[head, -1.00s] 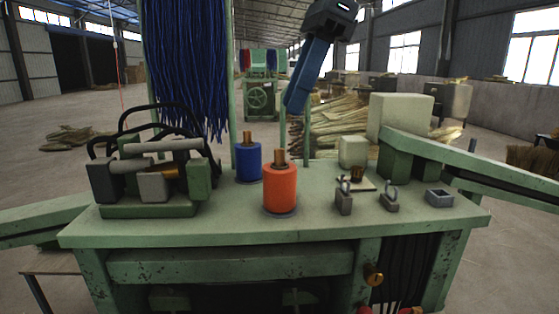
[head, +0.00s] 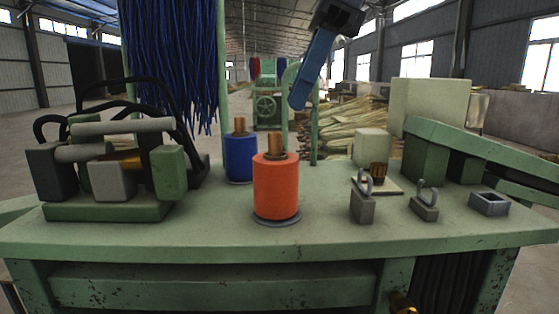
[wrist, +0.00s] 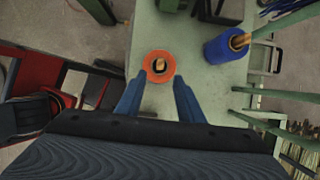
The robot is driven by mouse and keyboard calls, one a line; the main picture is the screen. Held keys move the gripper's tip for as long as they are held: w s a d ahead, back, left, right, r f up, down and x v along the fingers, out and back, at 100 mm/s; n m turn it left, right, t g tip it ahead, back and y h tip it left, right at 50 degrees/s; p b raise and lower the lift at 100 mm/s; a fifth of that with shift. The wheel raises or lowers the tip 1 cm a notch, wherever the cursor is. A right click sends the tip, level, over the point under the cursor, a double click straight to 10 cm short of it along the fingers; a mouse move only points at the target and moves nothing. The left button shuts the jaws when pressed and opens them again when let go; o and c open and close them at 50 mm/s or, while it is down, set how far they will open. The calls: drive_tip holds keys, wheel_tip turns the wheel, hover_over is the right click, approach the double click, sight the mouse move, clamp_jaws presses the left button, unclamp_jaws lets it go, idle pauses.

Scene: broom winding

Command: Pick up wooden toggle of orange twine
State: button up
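An orange twine spool (head: 276,190) stands upright on the green bench (head: 330,225), with a brown wooden piece (head: 275,143) sticking up from its top. I cannot make out a separate loose toggle on its twine. In the wrist view the spool shows from above as an orange ring (wrist: 151,75) around the wooden piece (wrist: 160,65). My gripper (wrist: 160,82) is open and empty, its two blue fingers apart with the spool beyond and between their tips. In the head view my gripper (head: 300,104) hangs above and right of the spool, clear of it.
A blue twine spool (head: 240,158) stands close behind, to the left. A green machine with black cables (head: 110,170) fills the bench's left. Grey metal fittings (head: 362,207) and a small brown cylinder (head: 378,172) are at right. Blue strands (head: 175,60) hang at upper left.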

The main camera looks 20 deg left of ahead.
sight(278, 133)
drive_tip(key=x, duration=0.2)
drive_tip(key=p+x, duration=0.1)
drive_tip(key=x, duration=0.1)
drive_tip(key=p+x, duration=0.1)
drive_tip(key=x, duration=0.1)
drive_tip(key=shift+s+a+f, duration=0.2)
drive_tip(key=shift+s+a, duration=0.05)
drive_tip(key=shift+a, duration=0.2)
drive_tip(key=shift+a+f, duration=0.15)
drive_tip(key=shift+f, duration=0.3)
clamp_jaws()
